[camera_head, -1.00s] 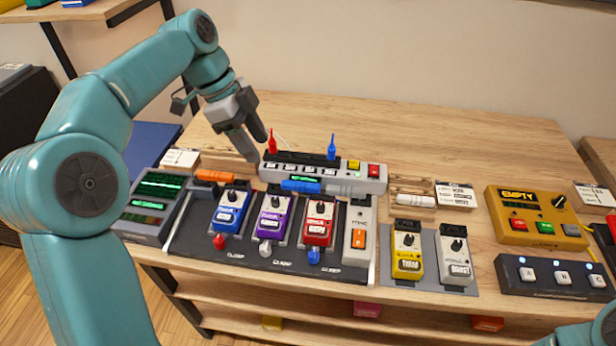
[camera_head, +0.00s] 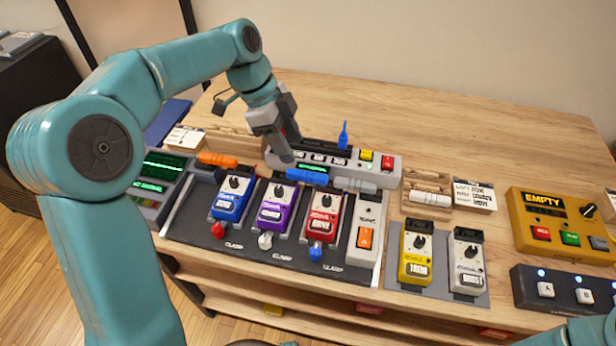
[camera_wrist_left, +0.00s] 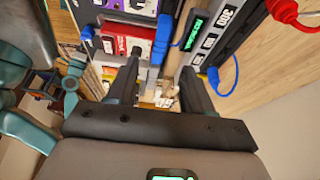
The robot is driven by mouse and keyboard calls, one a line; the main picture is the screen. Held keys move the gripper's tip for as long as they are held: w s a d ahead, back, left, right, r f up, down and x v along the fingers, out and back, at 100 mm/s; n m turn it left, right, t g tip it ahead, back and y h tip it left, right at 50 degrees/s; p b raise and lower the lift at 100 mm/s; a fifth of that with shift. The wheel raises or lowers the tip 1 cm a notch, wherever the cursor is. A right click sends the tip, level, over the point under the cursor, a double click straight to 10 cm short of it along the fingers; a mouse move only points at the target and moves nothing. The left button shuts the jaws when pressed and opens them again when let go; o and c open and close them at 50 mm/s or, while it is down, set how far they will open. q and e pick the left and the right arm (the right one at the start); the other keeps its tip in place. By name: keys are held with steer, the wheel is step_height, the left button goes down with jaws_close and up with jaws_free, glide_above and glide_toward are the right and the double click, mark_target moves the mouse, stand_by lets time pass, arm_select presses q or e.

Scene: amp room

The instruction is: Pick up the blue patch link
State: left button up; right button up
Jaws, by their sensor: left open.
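The blue patch link (camera_head: 307,177) is a short blue bar above the purple and red pedals, in front of the power strip. It also shows in the left wrist view (camera_wrist_left: 161,38), just beyond and between my fingertips. My left gripper (camera_head: 281,146) is over the power strip, a little behind and left of the link, pointing down. In the left wrist view its two fingers (camera_wrist_left: 158,78) are apart with nothing held between them. My right gripper is out of view.
An orange link (camera_head: 217,160) lies left and a grey link (camera_head: 355,185) right of the blue one. Blue, purple and red pedals (camera_head: 322,221) stand in front. The back of the table (camera_head: 400,110) is clear.

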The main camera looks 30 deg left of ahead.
mark_target(306, 174)
arm_select(q)
steer(key=x, duration=0.8)
steer(key=shift+f, duration=0.25)
jaws_close()
